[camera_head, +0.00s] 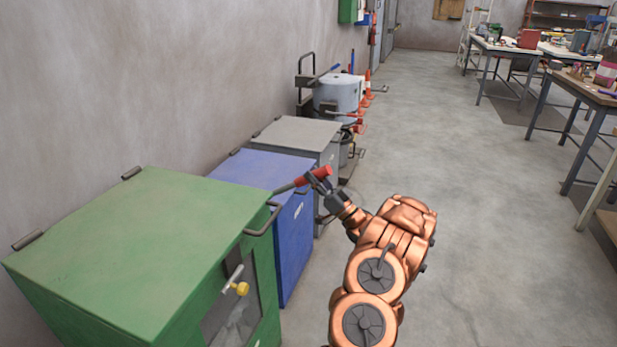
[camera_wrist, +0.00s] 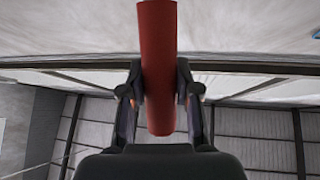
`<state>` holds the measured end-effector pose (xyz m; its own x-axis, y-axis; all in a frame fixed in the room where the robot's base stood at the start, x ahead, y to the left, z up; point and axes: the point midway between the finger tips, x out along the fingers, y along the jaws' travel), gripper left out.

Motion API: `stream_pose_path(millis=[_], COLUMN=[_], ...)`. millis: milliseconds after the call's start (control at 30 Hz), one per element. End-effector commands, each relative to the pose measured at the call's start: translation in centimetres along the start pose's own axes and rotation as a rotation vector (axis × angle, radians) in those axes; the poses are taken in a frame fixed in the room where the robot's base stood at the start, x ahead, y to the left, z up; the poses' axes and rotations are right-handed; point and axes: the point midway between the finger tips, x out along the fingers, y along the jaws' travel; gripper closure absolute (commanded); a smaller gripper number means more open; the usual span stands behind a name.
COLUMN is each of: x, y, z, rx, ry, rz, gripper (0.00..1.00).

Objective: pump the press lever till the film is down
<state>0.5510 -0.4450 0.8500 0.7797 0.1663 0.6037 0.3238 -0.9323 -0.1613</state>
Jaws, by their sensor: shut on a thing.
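The press lever shows as a red grip (camera_head: 314,175) on a grey rod in the head view, beside the top front corner of the green cabinet (camera_head: 130,235). My gripper (camera_head: 326,188) is shut on the red grip. In the wrist view the red grip (camera_wrist: 158,30) stands between my two fingers, one on each side. The green cabinet has a dark front window (camera_head: 232,308) with something pale behind it. I cannot tell whether that is the film.
A yellow knob (camera_head: 242,288) and a black handle (camera_head: 264,218) stick out from the green cabinet. A blue cabinet (camera_head: 255,168), a grey cabinet (camera_head: 298,132) and a drum (camera_head: 337,95) line the wall behind. Floor (camera_head: 480,240) to the right is clear up to the workbenches.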

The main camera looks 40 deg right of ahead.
Motion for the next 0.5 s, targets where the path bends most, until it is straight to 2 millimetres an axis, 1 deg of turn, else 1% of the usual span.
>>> stream_pose_path(millis=[33,200,500], x=[-0.8,-2.0,-2.9], y=[0.2,0.5,0.8], z=[0.6,0.9,1.0], rx=[0.001,0.007,0.011], ry=[0.013,0.042,0.068], rz=[0.001,0.001,0.000], gripper=[1.00,1.00,1.00])
